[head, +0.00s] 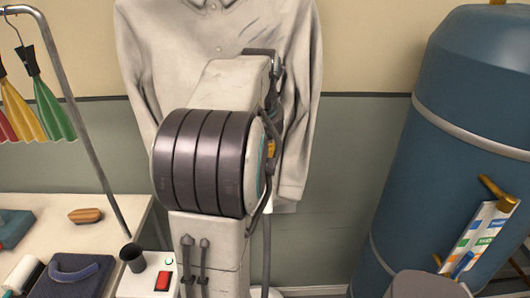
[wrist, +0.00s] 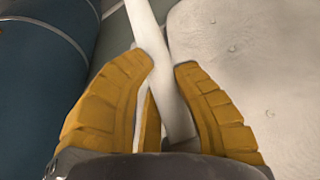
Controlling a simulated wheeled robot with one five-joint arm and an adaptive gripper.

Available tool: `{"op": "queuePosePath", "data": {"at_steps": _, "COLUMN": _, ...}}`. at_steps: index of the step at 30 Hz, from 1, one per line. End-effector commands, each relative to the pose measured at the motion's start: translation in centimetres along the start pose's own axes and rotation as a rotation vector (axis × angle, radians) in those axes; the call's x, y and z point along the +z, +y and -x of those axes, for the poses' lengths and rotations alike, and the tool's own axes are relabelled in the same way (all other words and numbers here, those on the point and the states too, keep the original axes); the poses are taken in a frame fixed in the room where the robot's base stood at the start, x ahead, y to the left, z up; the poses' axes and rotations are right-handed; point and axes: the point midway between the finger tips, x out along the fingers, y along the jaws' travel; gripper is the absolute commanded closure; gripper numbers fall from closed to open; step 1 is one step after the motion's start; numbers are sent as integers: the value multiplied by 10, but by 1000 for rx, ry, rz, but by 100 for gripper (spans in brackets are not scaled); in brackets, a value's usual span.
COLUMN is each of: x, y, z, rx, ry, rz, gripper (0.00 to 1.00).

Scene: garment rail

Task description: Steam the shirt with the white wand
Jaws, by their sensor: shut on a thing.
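A pale grey-white shirt (head: 302,90) hangs on the wall side in the head view, partly hidden behind my arm. It fills the right of the wrist view (wrist: 255,50), with small buttons showing. The wand runs between the fingers and out of the top of the picture. It shows beside the shirt's edge; I cannot tell whether it touches the cloth. The wand's head is out of view. In the head view my arm hides most of the gripper.
A blue tank (head: 440,130) with a brass handle stands at the right. A white table (head: 120,207) at the left holds a brush (head: 86,215) and a dark blue iron-like block (head: 75,275). A metal rail (head: 75,110) with coloured cloths rises there. A box with a red switch (head: 163,281) stands in front.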

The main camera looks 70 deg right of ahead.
Motion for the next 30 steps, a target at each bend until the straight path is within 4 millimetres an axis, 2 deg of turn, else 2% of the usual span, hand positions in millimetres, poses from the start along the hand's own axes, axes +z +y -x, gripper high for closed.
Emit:
{"op": "queuePosePath", "data": {"at_steps": 1, "x": -3, "y": 0, "z": 7, "rx": -1, "ry": 3, "rz": 0, "gripper": 100}}
{"op": "queuePosePath", "data": {"at_steps": 30, "x": -21, "y": -4, "z": 64, "rx": -1, "ry": 3, "rz": 0, "gripper": 100}}
